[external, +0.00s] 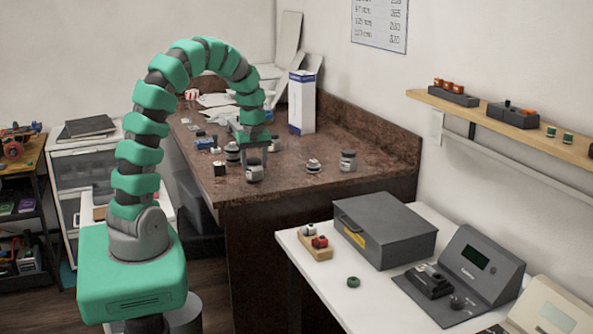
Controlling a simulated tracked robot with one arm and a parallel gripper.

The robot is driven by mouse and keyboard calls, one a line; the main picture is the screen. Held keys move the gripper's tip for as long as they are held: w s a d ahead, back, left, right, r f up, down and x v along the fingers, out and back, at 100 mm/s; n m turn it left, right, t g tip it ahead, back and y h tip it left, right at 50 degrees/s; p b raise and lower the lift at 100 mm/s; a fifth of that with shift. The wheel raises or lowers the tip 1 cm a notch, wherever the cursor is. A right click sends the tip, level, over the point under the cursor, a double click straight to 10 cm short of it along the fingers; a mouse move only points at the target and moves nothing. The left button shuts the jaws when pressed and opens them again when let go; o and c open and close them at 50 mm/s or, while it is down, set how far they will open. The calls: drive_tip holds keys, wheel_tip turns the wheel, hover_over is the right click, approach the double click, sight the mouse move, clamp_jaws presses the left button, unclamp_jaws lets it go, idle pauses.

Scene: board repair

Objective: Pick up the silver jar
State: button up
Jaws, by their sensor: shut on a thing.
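My gripper (254,162) points down over the near part of the brown stone counter. It is shut on a small silver jar (254,174) with a darker top. The fingers cover part of the jar, and I cannot tell whether its base is clear of the counter. Another silver-grey jar (348,161) stands upright to the right, apart from the gripper. A smaller silver and dark piece (313,166) stands between them.
The counter (300,187) also holds a dark-and-silver round part (232,152) close left of the gripper, a black block (219,169) and a white-and-blue box (302,102) behind. A white table (330,280) with a grey case (385,230) stands at the front right.

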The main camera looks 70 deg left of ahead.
sight(254, 159)
drive_tip(key=shift+r, duration=1.6)
drive_tip(key=s+d+r, duration=0.1)
drive_tip(key=s+d, duration=0.7)
drive_tip(key=s, duration=0.5)
drive_tip(key=shift+s+r+p, duration=0.15)
drive_tip(key=shift+s+p, duration=0.2)
drive_tip(key=shift+d, duration=0.15)
